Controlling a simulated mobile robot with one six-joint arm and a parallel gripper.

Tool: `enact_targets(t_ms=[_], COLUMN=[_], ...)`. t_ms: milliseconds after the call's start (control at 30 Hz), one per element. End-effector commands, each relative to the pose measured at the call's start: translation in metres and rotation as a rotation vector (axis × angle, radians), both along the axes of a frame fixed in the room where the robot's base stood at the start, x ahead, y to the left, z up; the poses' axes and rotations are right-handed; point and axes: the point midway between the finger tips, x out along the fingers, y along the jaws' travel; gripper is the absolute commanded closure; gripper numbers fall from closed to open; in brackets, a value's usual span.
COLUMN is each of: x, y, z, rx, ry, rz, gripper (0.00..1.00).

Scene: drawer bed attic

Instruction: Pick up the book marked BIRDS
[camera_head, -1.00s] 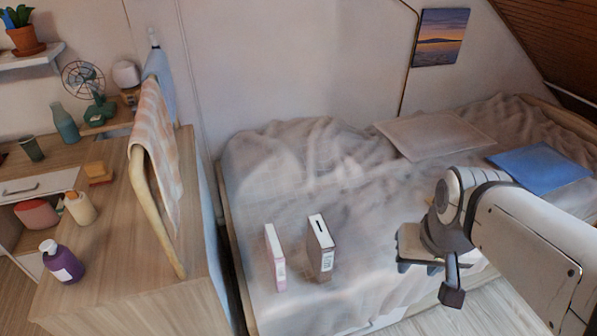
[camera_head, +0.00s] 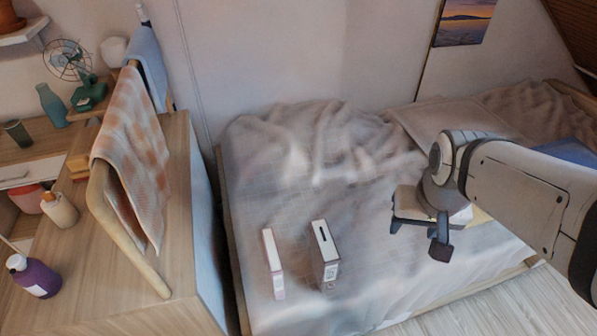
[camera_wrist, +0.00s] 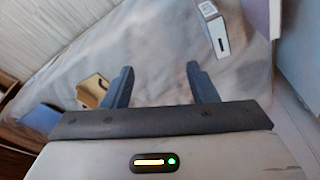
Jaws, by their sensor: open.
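Two books stand upright on the bed in the head view. One is thin and pinkish-white (camera_head: 273,265). No title is readable, so I cannot tell which is marked BIRDS. In the wrist view, the dark-marked book (camera_wrist: 214,32) and the edge of a pinkish one (camera_wrist: 262,16) are at the upper right. My gripper (camera_head: 420,228) is open and empty above the bed, right of both books. Its two fingers (camera_wrist: 160,75) are spread apart in the wrist view, with only blanket between them.
A wooden cabinet (camera_head: 130,270) with a towel rail (camera_head: 120,240) stands left of the bed. A tan object (camera_wrist: 92,92) and a blue cushion (camera_wrist: 42,117) lie on the bed left of my fingers in the wrist view. The blanket around the books is clear.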

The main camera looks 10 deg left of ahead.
Motion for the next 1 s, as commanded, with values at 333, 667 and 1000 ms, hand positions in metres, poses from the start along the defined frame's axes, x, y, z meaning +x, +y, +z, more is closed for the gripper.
enact_targets(t_ms=[333, 667, 1000], x=[0.061, 0.039, 0.037], y=[0.161, 0.278, 0.293], z=[-0.112, -0.203, -0.238], rx=[-0.014, -0.016, -0.015], ry=[0.045, 0.062, 0.064], rz=[0.264, 0.427, 0.443], gripper=[0.47, 0.47, 0.47])
